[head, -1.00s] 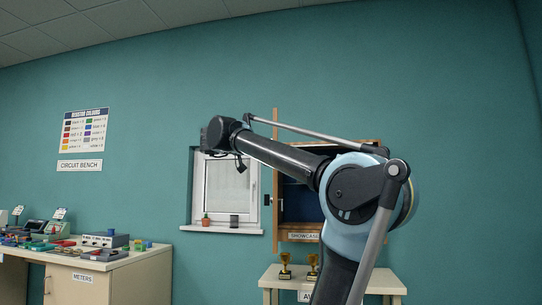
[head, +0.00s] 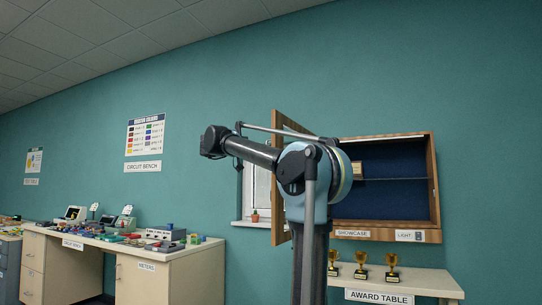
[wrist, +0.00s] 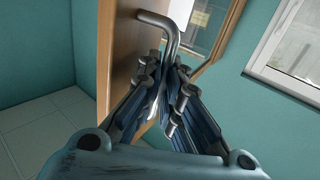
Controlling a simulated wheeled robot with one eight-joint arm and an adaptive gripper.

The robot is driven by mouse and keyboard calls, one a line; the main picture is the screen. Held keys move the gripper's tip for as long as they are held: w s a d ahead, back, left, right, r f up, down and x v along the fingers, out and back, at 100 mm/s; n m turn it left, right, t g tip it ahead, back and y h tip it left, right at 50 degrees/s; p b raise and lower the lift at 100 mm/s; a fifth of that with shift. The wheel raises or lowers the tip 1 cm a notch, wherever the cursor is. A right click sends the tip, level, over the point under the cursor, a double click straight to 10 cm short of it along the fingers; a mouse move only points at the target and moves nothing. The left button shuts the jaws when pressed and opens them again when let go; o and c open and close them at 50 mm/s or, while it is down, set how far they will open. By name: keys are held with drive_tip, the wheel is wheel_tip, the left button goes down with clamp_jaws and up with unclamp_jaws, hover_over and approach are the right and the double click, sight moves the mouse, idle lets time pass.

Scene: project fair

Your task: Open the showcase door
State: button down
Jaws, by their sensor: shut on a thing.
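The showcase (head: 437,190) is a wooden wall cabinet with a dark blue inside, at the right in the head view. Its wooden door (head: 287,119) is hinged on the left and stands swung out, partly hidden behind my arm. In the wrist view the door (wrist: 118,45) is a tilted brown panel with a bent grey metal handle (wrist: 158,20). My gripper (wrist: 170,68) is shut on this handle near its bend.
The award table (head: 420,280) with several gold trophies (head: 391,268) stands below the showcase. A bench (head: 190,275) with meters and devices is at the left. A window (head: 262,190) is behind my arm, with a small plant on its sill.

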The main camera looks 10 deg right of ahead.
drive_tip(key=shift+w+a, duration=0.3)
drive_tip(key=shift+a, duration=0.1)
drive_tip(key=c, duration=2.1)
unclamp_jaws()
drive_tip(key=shift+o, duration=0.4)
drive_tip(key=shift+a, duration=0.15)
drive_tip(key=v, duration=1.2)
drive_tip(key=shift+w, duration=0.15)
